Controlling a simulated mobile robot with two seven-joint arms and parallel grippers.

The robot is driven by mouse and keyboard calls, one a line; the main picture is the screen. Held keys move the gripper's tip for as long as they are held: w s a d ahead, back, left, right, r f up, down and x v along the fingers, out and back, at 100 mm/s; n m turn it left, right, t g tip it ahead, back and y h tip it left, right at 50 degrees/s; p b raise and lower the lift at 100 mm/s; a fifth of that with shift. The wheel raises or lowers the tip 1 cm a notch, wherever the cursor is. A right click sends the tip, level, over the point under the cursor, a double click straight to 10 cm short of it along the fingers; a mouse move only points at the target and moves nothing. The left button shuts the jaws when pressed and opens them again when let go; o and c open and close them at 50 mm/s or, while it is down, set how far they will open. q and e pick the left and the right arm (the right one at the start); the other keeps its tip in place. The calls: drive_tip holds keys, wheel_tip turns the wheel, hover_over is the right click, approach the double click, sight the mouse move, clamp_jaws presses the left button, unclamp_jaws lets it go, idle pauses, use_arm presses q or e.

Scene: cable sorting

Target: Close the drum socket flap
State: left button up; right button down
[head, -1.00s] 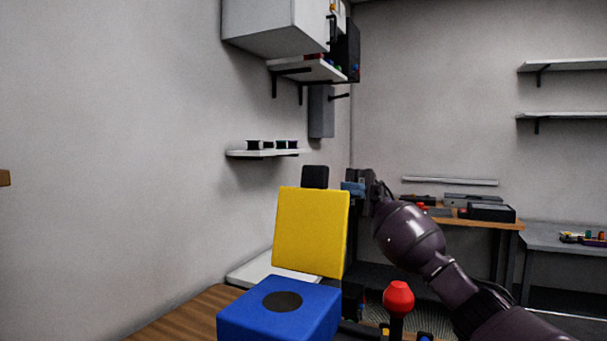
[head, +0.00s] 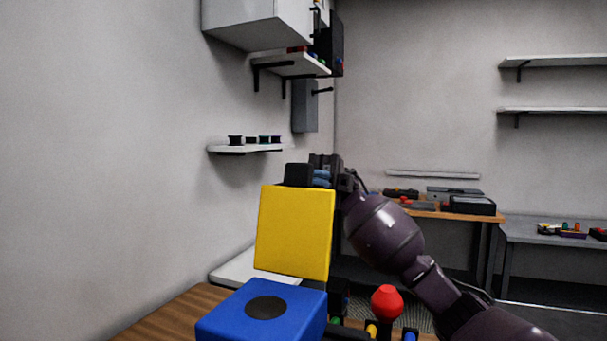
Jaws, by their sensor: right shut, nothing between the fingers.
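The yellow flap (head: 294,233) stands upright, wide open, at the back of the blue socket box (head: 262,312). The box has a dark round socket (head: 268,307) on its top. A black block (head: 298,174) shows at the flap's upper edge. My right gripper (head: 322,178) is shut and empty, at the flap's top right, beside the black block. Whether it touches the flap or block I cannot tell. Its arm comes in from the lower right. My left gripper is not in view.
A red knob (head: 387,301) stands right of the blue box, with small coloured parts near it. The wooden table (head: 175,318) is bare at the left. A wall shelf (head: 246,149) with spools, a back bench (head: 420,211) and a grey table (head: 548,233) lie farther off.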

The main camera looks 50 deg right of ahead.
sight(302, 174)
drive_tip(key=x, duration=0.3)
drive_tip(key=shift+s+a+r, duration=0.1)
drive_tip(key=shift+a, duration=0.5)
drive_tip(key=shift+r, duration=0.1)
